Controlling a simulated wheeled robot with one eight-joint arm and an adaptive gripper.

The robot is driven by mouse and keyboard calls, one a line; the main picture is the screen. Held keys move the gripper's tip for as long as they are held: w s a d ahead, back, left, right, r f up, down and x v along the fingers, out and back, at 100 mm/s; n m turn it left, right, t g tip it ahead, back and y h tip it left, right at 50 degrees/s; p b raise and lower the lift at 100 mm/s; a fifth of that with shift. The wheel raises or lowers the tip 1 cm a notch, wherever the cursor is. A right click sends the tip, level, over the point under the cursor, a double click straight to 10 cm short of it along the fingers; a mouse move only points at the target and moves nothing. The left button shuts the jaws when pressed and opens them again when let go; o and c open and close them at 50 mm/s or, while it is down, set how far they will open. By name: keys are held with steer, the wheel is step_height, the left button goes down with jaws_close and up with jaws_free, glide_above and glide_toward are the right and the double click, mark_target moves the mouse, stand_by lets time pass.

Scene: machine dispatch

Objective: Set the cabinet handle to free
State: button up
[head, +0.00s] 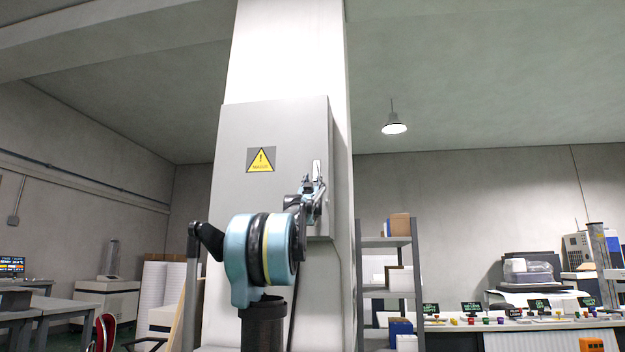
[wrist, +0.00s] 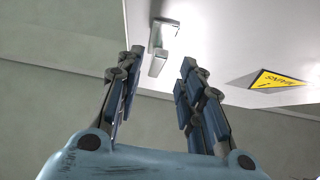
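The grey cabinet (head: 235,160) hangs on a white column and carries a yellow warning sign (head: 261,160), which also shows in the wrist view (wrist: 278,80). The cabinet handle (head: 317,169) is a light metal lever near the cabinet's right edge, partly hidden by my gripper. In the wrist view the handle (wrist: 158,62) shows beyond the fingertips, between the lines of the two fingers. My gripper (head: 309,190) is at the handle's lower end in the head view. In the wrist view my gripper (wrist: 160,70) has its fingers spread, with nothing held between them. Contact with the handle cannot be told.
A grey shelf (head: 388,242) with boxes stands right of the column. A long bench (head: 520,322) with several coloured items and small screens is at the far right. Tables (head: 40,308) stand at the left. A lamp (head: 394,128) hangs above.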

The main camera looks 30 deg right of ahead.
mark_target(315, 175)
steer(key=shift+x, duration=3.05)
jaws_close()
